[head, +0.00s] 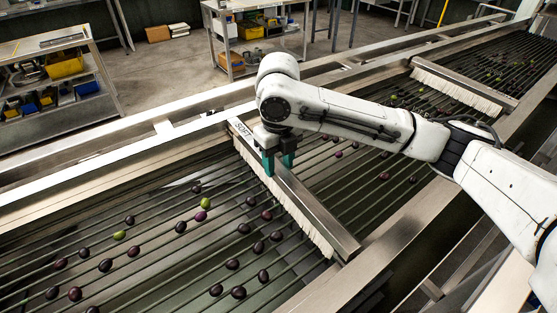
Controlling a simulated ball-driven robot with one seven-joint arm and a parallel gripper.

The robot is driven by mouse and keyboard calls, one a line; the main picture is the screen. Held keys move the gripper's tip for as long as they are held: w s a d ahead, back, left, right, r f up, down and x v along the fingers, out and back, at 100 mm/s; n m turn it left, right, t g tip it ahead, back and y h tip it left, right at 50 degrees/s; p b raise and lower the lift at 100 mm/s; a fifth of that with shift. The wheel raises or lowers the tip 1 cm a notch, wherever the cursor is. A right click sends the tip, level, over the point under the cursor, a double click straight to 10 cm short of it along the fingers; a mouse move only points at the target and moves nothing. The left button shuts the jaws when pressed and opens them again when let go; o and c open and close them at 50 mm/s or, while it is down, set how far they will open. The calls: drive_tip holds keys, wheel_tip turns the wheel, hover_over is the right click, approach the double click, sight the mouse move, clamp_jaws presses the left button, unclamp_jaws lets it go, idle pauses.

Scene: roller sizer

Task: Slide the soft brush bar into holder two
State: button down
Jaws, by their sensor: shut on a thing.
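The soft brush bar (318,214) is a long metal bar with pale bristles along its lower left side. The letters "SOFT" show near its far end. It lies across the roller bed, from the far side rail to the near one. My gripper (278,164) has teal fingers and is shut on the bar, nearer its far end. The bristles hang close to the rollers; I cannot tell whether they touch. No holder number is readable, so I cannot tell which holder the bar is at, or whether it is seated.
A second brush bar (462,84) crosses the bed farther right. Dark and green olives (202,216) lie scattered on the rollers. A metal side rail (110,150) runs along the far side. Behind it stand a shelf with bins (65,66) and a worktable (255,8). My arm spans the bed's right part.

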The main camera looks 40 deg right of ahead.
sight(279, 165)
drive_tip(key=shift+f, duration=0.4)
drive_tip(key=shift+c, duration=2.4)
unclamp_jaws()
wheel_tip(279, 165, up, 11)
drive_tip(key=b, duration=0.1)
drive_tip(key=shift+f, duration=0.1)
